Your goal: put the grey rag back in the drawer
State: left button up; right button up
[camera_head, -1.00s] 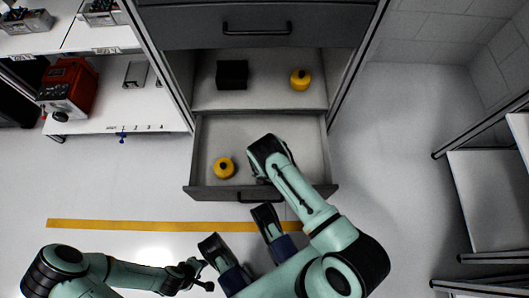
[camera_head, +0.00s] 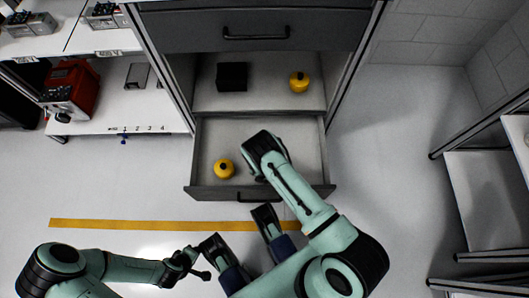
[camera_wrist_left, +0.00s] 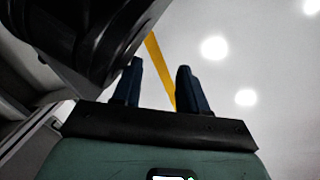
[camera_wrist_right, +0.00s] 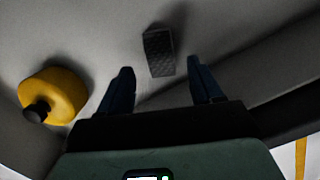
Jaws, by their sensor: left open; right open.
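The drawer (camera_head: 300,150) is pulled out. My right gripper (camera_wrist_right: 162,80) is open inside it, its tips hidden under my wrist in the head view. In the right wrist view, a small dark grey, textured, folded-looking piece (camera_wrist_right: 159,52) lies on the drawer floor beyond and between the fingers, touching neither. It looks like the grey rag; my right arm hides it in the head view. A yellow round object with a black knob (camera_head: 224,169) is in the drawer, left of my right gripper (camera_wrist_right: 52,95). My left gripper (camera_wrist_left: 160,68) is open and empty over the floor.
A black box (camera_head: 232,76) and another yellow object (camera_head: 300,81) are on the shelf above. A closed drawer (camera_head: 255,31) is higher up. A bench with a red device (camera_head: 70,88) stands left, shelving (camera_head: 490,185) right. Open floor lies on both sides.

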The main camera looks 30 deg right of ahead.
pick_arm(q)
jog(key=shift+t, duration=0.4)
jog(key=shift+w+d+r+p, duration=0.25)
jog(key=shift+w+r+p, duration=0.2)
jog(key=shift+r, duration=0.4)
jog(key=shift+w+d+r+p, duration=0.25)
jog(key=shift+w+r+p, duration=0.15)
jog(key=shift+r, duration=0.4)
jog(key=shift+w+d+r+p, duration=0.25)
jog(key=shift+w+r+p, duration=0.15)
jog(key=shift+r, duration=0.45)
pick_arm(e)
notch_tip(320, 180, up, 8)
jog(key=a, duration=0.1)
jog(key=shift+s+f, duration=0.2)
jog(key=shift+s, duration=0.15)
